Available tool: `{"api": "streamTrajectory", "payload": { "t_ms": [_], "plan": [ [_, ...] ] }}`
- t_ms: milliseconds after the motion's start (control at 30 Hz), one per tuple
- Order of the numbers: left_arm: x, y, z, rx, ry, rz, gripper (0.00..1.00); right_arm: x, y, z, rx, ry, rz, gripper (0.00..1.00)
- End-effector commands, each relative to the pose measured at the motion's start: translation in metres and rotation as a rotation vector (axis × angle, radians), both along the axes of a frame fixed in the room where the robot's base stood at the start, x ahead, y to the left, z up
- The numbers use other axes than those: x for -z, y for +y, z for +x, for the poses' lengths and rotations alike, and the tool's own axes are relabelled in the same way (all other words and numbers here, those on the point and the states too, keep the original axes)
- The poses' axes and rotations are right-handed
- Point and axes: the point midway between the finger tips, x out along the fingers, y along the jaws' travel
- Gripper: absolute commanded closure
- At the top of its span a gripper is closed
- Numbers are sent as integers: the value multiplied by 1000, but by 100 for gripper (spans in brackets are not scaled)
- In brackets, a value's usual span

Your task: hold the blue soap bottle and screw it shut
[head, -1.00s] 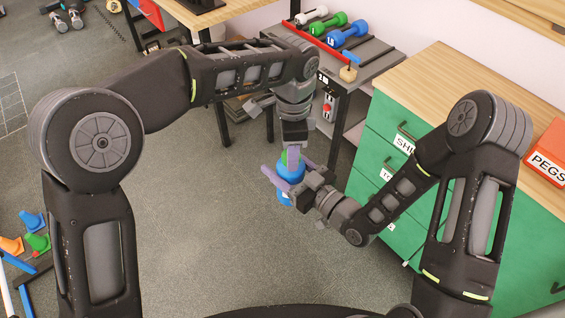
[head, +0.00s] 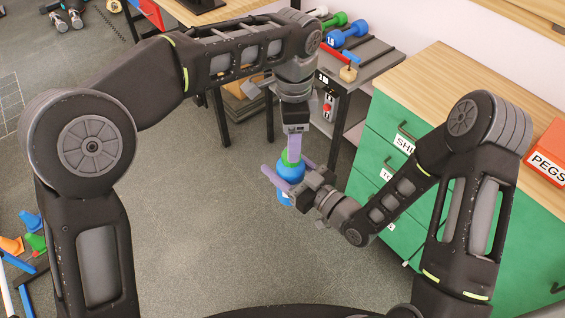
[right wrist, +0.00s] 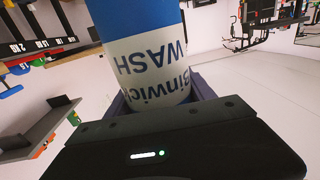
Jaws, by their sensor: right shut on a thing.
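The blue soap bottle (head: 289,169) stands roughly upright in mid-air, with a green cap (head: 287,157) at its top. My right gripper (head: 289,181) is shut around its body. In the right wrist view the blue bottle (right wrist: 140,45) has a white label reading "WASH", and my right gripper (right wrist: 155,100) sits at its side. My left gripper (head: 294,148) points straight down from above, its purple fingers right at the cap. Whether they are closed on the cap or just over it cannot be told, and part of the cap is hidden by them.
Behind the grippers stands a dark bench (head: 365,72) with coloured dumbbells (head: 347,35). A green drawer cabinet (head: 390,127) with a wooden top is at the right. Coloured cones (head: 32,232) lie at the far left. Grey floor (head: 210,240) in front is open.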

Motion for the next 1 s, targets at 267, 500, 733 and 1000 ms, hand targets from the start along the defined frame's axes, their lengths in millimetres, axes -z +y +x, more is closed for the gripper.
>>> {"api": "streamTrajectory", "payload": {
  "t_ms": [267,500,733,1000],
  "plan": [
    [0,-1,-1,2,0,0,44,-1,0,0,-1,-4,2,100],
    [-7,-18,-10,43,-31,22,44,-1,0,0,-1,-4,2,100],
    [-21,-17,-9,-318,-62,49,44,-1,0,0,-1,-4,2,100],
    [-34,2,2,-1062,-35,12,44,-1,0,0,-1,-4,2,100]
  ]
}}
